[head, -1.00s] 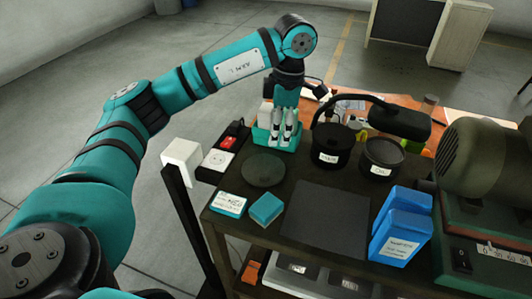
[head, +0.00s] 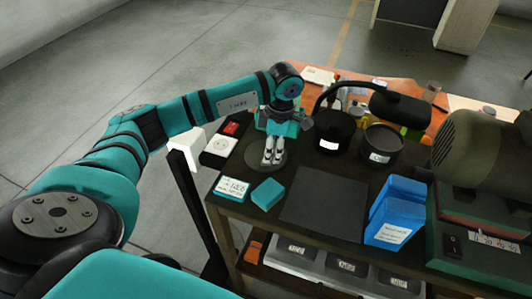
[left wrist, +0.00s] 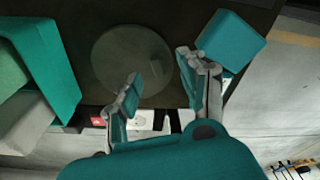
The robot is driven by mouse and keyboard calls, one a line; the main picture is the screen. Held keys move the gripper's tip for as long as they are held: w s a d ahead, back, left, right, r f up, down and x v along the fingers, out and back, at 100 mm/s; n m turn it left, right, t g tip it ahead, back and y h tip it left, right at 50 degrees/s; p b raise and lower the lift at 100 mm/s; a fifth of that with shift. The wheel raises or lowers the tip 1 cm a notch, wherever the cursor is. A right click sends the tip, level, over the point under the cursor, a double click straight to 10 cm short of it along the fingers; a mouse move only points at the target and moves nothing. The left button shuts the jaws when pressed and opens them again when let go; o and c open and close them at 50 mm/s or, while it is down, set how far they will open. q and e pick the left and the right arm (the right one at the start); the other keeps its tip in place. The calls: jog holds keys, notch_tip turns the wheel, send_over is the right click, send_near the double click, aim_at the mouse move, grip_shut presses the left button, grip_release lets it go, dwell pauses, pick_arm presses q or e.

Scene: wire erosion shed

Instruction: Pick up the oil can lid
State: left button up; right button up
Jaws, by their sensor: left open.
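The oil can lid is a dark round disc (head: 253,158) lying flat on the dark bench top, left of the cans. In the left wrist view the lid (left wrist: 115,55) shows a small raised bar handle near its right side. An open dark can (head: 381,148) with a white label, apparently reading oil, stands to the right. My left gripper (head: 272,161) points down over the lid and hides part of it. In the left wrist view its open fingers (left wrist: 159,66) are apart and empty, with the handle between them in the picture. The right gripper is out of view.
A teal block (head: 267,194) and a labelled box (head: 232,188) sit close in front of the lid. A teal bin (left wrist: 62,60) is beside it in the wrist view. A black can (head: 335,135) stands right. The dark mat (head: 323,207) is bare.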

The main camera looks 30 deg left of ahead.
aim_at(254, 155)
pick_arm(q)
jog(key=f+p, duration=0.1)
jog(key=a+f+p, duration=0.1)
jog(key=f, duration=0.1)
jog(key=shift+s+a+f, duration=0.15)
jog(key=shift+a+f, duration=0.05)
jog(key=shift+f, duration=0.6)
grip_shut()
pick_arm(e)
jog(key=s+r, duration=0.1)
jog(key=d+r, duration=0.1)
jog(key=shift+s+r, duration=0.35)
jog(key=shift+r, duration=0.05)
